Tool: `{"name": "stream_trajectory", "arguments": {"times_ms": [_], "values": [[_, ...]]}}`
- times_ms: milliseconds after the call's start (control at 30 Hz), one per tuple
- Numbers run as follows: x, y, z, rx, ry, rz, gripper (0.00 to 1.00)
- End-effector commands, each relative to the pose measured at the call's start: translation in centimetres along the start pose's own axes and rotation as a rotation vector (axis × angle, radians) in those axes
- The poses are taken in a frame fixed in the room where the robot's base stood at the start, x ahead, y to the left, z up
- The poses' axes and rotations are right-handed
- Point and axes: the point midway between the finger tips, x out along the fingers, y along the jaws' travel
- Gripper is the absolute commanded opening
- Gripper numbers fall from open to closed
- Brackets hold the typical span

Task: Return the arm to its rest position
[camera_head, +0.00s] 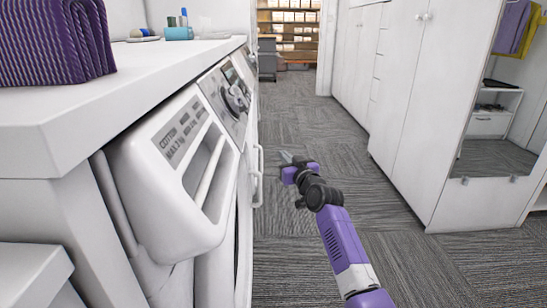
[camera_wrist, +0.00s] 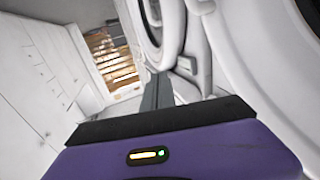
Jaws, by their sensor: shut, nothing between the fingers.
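My purple and black arm reaches forward over the carpet from the bottom right in the head view. My gripper (camera_head: 286,157) is at its far end, in the aisle close to the white washing machine front (camera_head: 222,130). In the wrist view my gripper's grey fingers (camera_wrist: 157,90) are together with nothing held. The purple wrist body fills the bottom of that view. The wrist view is tilted, with a machine's round door (camera_wrist: 165,30) just beyond the fingers.
A machine drawer (camera_head: 175,165) juts out at the left. A white counter (camera_head: 140,75) holds a folded purple towel (camera_head: 55,42). White cabinets (camera_head: 410,90) line the right side, with a mirror (camera_head: 490,145). The carpeted aisle (camera_head: 310,120) is clear toward shelves (camera_head: 288,30).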

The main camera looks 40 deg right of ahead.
Motion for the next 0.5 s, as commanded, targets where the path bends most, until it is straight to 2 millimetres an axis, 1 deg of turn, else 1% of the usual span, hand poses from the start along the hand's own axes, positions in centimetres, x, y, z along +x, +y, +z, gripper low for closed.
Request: {"name": "stream_trajectory", "arguments": {"times_ms": [33,200,500], "values": [[-0.3,1.0,0.0,0.0,-0.001,0.004,0.0],[-1.0,2.7,0.1,0.0,-0.001,0.002,0.0],[-1.2,3.2,0.0,0.0,0.0,-0.001,0.0]]}}
